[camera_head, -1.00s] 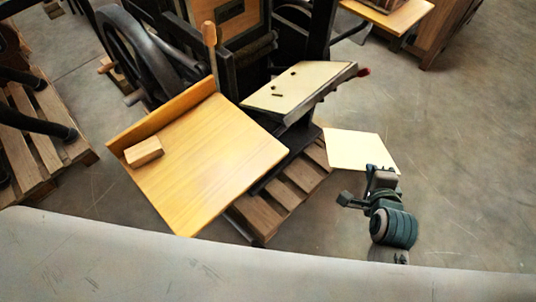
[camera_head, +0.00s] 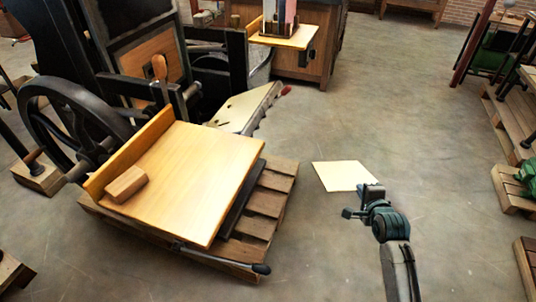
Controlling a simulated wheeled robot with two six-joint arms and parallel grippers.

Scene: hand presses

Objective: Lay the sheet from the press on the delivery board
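My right gripper (camera_head: 371,191) is shut on the near right corner of a pale cream sheet (camera_head: 341,175), held out flat over open floor to the right of the press. The fingertips are small and partly hidden by the wrist. A broad yellow wooden board (camera_head: 200,180), apparently the delivery board, stands at the front of the black press (camera_head: 85,45), left of the sheet and apart from it. It has a raised back edge and a small wooden block (camera_head: 126,184) at its left. The press's pale tilted plate (camera_head: 240,110) shows behind the board. My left gripper is out of view.
A slatted pallet (camera_head: 270,195) lies under the press, with a dark rod (camera_head: 225,258) along its front. A flywheel (camera_head: 32,95) stands at the left. A wooden cabinet (camera_head: 318,55) is behind. Open floor surrounds the sheet; pallets (camera_head: 510,190) line the right side.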

